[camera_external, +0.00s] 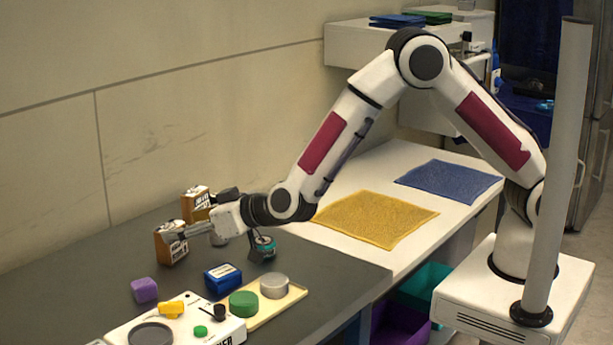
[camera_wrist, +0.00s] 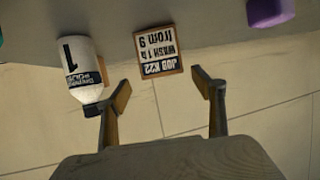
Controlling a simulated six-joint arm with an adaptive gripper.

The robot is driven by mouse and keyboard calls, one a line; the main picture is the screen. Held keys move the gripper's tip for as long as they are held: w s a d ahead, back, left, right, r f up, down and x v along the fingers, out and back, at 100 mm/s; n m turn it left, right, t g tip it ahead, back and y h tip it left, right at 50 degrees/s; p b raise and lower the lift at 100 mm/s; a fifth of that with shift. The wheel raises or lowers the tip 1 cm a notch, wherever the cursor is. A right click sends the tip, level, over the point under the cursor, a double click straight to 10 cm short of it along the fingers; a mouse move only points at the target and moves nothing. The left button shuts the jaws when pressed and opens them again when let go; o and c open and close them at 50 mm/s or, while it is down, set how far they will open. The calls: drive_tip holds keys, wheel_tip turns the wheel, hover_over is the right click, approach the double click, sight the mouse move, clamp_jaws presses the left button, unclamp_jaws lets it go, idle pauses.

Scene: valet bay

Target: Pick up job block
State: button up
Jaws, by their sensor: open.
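The job block (camera_wrist: 158,55) is a brown block with a white label reading "JOB K22", upside down in the wrist view. It stands on the grey counter, and I take it to be the front brown block (camera_external: 168,247) in the external view. My gripper (camera_external: 178,235) is open and held level, its fingers overlapping the block's upper part there. In the wrist view, the block shows past the two spread fingertips (camera_wrist: 161,90), in the gap between them. The fingers are empty. I cannot tell the exact distance to the block.
A white labelled bottle (camera_wrist: 83,70) stands close beside the block. Another brown labelled block (camera_external: 194,206) stands behind. A purple block (camera_external: 144,290), blue box (camera_external: 222,278) and dark teal-based item (camera_external: 262,248) are nearby. The wall (camera_external: 60,160) rises behind; the grey counter (camera_external: 85,262) is clear at left.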

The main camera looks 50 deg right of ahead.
sight(169, 226)
drive_tip(key=shift+x, duration=1.35)
drive_tip(key=shift+a+x, duration=0.2)
drive_tip(key=shift+x, duration=1)
drive_tip(key=shift+s+f, duration=0.1)
drive_tip(key=c, duration=1.2)
